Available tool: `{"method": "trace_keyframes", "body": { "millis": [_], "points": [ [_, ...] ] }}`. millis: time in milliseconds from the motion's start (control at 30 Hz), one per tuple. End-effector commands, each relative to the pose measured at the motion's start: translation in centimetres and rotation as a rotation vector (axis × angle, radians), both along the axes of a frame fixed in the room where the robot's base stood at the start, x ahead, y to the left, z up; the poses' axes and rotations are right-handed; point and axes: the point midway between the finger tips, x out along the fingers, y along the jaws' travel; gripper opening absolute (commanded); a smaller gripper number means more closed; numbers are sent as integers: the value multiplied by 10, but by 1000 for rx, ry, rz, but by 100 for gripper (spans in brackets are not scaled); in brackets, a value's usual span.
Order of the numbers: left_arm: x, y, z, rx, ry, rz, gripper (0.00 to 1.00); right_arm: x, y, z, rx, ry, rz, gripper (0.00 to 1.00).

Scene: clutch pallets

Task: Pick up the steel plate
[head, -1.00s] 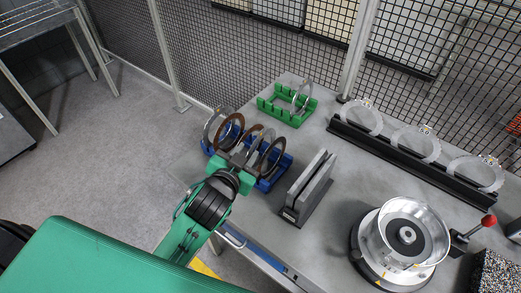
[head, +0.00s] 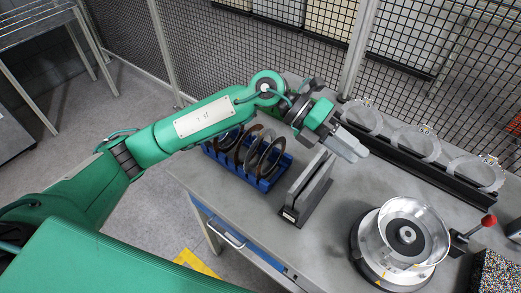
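The blue rack (head: 268,183) stands on the left of the table and holds several upright rings, some brown and some grey steel. My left gripper (head: 352,147) is right of the blue rack, above the area behind the dark upright holder. Its grey fingers point right and down. I see no plate in it, and the gap between its fingers is not clear. My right gripper is not in view.
A dark upright slotted holder (head: 307,190) stands right of the blue rack. A black rail (head: 400,158) with several clear rings lies along the back. A round metal fixture (head: 405,240) with a red-knobbed lever (head: 489,220) stands front right. Mesh fence borders the back.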

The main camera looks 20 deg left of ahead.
Motion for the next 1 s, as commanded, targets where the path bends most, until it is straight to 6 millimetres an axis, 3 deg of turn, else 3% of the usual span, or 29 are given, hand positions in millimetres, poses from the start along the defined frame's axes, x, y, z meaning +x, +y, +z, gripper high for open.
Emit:
{"method": "trace_keyframes", "body": {
  "millis": [100, 200, 400, 500, 667, 1000],
  "points": [
    [28, 39, -26, 332, -107, -26, 28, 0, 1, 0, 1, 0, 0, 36],
    [54, 82, -38, 604, -165, -10, 28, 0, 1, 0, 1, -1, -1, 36],
    [94, 165, -29, 1015, -212, 80, 28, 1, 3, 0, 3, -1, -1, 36],
    [104, 190, -21, 1131, -215, 118, 28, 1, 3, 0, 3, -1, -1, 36],
    [109, 206, -22, 1203, -211, 142, 28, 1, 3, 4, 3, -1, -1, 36],
    [108, 206, -83, 1203, -209, 140, 28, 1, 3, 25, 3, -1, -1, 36]
  ]
}}
